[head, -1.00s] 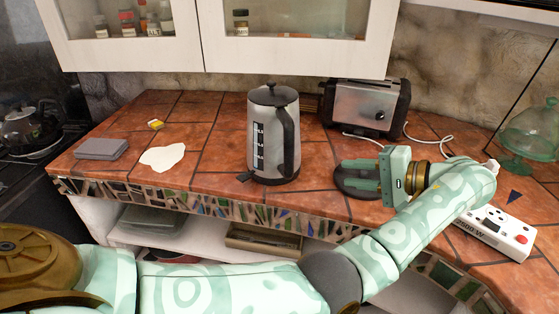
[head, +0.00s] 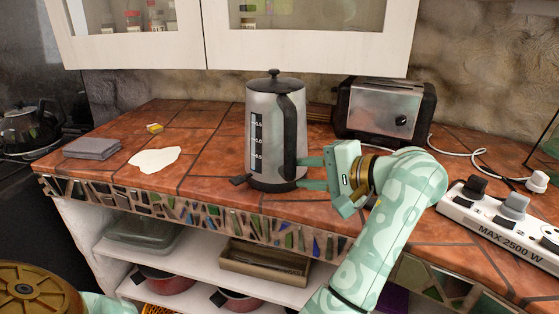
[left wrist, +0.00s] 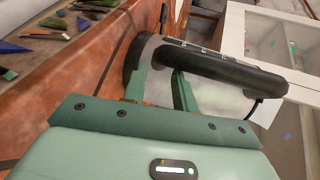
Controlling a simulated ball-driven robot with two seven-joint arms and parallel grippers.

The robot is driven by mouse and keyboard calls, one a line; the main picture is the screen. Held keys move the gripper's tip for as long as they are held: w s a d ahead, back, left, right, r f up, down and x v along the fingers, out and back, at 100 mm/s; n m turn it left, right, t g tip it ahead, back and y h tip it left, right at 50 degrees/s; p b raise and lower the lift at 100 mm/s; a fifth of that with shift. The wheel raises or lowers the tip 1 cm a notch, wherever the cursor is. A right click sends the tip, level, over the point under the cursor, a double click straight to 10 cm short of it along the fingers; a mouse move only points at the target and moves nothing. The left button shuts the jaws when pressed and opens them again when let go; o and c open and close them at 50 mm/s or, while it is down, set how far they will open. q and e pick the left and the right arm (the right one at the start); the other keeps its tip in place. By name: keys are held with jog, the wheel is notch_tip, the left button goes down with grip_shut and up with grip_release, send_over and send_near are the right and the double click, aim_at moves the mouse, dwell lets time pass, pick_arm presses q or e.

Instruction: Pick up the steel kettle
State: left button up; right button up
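The steel kettle (head: 265,135) stands upright on the tiled counter, with a black lid, a black handle (head: 290,130) on its right side and a level scale on its front. My left gripper (head: 305,173) is at the right of the kettle, its two green fingers apart and pointing at the lower part of the handle. In the left wrist view the fingers (left wrist: 162,80) reach the lower end of the black handle (left wrist: 220,68). A gap shows between them; whether they touch the handle cannot be told. My right gripper is not in view.
A toaster (head: 385,112) stands behind my left gripper. A power strip (head: 505,222) lies at the right. A grey folded cloth (head: 93,148), a white patch (head: 155,159) and a small yellow item (head: 154,128) lie left of the kettle. Cabinets (head: 300,35) hang above.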

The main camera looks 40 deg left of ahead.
pick_arm(q)
jog(key=x, duration=0.3)
jog(key=shift+f, duration=0.1)
grip_shut()
dwell(0.4)
dwell(0.7)
